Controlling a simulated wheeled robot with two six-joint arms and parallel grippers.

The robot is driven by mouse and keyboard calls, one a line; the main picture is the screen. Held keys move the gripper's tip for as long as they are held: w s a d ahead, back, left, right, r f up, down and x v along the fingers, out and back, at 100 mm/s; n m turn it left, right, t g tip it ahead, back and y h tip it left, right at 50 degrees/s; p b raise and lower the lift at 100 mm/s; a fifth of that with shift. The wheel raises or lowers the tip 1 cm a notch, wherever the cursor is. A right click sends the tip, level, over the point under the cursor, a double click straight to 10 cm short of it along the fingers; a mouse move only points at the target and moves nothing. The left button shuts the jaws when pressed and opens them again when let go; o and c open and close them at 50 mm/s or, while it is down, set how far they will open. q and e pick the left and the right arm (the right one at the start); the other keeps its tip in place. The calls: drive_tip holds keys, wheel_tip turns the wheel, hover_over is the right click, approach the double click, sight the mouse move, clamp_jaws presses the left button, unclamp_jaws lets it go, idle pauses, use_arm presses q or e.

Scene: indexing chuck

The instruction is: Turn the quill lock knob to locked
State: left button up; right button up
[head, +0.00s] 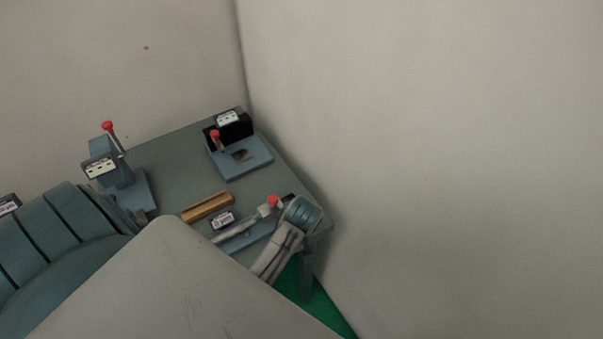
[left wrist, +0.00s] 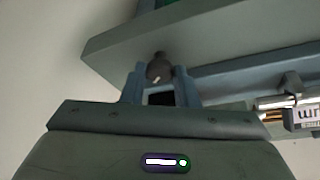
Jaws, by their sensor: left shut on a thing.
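A small dark round knob (left wrist: 160,66) with a pale mark on its face shows in the left wrist view, below the edge of a grey-blue slab. My left gripper (left wrist: 159,73) has its two blue fingers on either side of the knob and is shut on it. The knob's lock position cannot be read here. In the head view I cannot make out the knob or the left fingertips.
In the head view, a grey bench (head: 172,174) stands in a wall corner. It bears a red-tipped lever (head: 115,136), a second lever unit (head: 245,160) and a wooden block (head: 207,206). A large pale shape covers the lower left. A partly cut-off label (left wrist: 307,116) lies right of the fingers.

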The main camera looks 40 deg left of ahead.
use_arm(q)
drive_tip(key=m, duration=0.1)
drive_tip(key=m+h, duration=0.1)
drive_tip(key=m, duration=0.3)
drive_tip(key=shift+a+t+h, duration=0.25)
drive_tip(key=shift+t+h, duration=0.15)
drive_tip(key=shift+a+m+h, duration=0.1)
drive_tip(key=shift+m+h, duration=0.4)
drive_tip(key=shift+m, duration=0.8)
use_arm(e)
drive_tip(key=shift+a, duration=0.3)
use_arm(q)
drive_tip(key=shift+r, duration=0.1)
use_arm(e)
drive_tip(key=shift+d, duration=0.25)
use_arm(q)
drive_tip(key=o, duration=1)
